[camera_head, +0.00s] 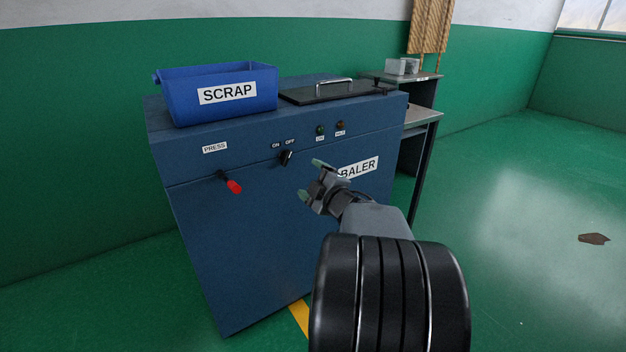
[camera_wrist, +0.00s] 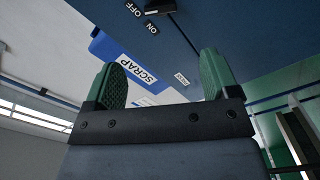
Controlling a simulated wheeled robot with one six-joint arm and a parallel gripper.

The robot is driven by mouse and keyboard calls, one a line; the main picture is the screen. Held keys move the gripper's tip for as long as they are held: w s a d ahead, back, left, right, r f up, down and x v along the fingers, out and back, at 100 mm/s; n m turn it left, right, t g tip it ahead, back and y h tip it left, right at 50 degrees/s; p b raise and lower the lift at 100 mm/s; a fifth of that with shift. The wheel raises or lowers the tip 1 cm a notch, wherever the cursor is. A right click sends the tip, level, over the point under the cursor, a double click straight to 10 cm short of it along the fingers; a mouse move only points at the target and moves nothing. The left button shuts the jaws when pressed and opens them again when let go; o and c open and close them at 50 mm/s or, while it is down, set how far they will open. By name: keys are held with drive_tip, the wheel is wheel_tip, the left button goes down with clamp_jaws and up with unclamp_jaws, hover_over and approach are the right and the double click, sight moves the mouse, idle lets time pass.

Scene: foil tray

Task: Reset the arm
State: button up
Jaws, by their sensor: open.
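My gripper (camera_head: 312,179) is in front of the upper front face of the dark blue baler (camera_head: 270,215), just below and to the right of the black ON/OFF switch (camera_head: 286,158). In the wrist view my gripper (camera_wrist: 165,85) has its two green fingers spread apart, with nothing between them. The ON/OFF switch also shows at the top of the wrist view (camera_wrist: 158,5), beyond the fingertips. The fingers look apart from the switch. My arm hides the lower right part of the baler.
A blue SCRAP bin (camera_head: 222,95) and a black lid with a handle (camera_head: 330,92) sit on the baler's top. A red-tipped PRESS lever (camera_head: 234,187) sticks out from its front. A side table (camera_head: 420,116) stands behind at right. The green floor (camera_head: 530,230) at right is mostly clear.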

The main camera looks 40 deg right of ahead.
idle(0.4)
drive_tip(key=a+r+m+g+h+p, duration=0.2)
drive_tip(key=a+r+m+g+p, duration=0.5)
drive_tip(key=r+p, duration=0.95)
drive_tip(key=s+a+r+m+g+y+p, duration=0.1)
drive_tip(key=s+a+r+g+y+p, duration=0.1)
drive_tip(key=s+a+p, duration=0.3)
drive_tip(key=s+a+r+m+g+y+p, duration=0.2)
drive_tip(key=s+a+p, duration=0.4)
drive_tip(key=a+p, duration=0.6)
drive_tip(key=r+g, duration=0.1)
drive_tip(key=g, duration=0.1)
drive_tip(key=shift+s+a+r+g+y, duration=0.25)
drive_tip(key=shift+s+r+g+y, duration=0.05)
drive_tip(key=shift+r+g, duration=0.1)
drive_tip(key=shift+s+a+m, duration=0.3)
drive_tip(key=shift+c, duration=0.2)
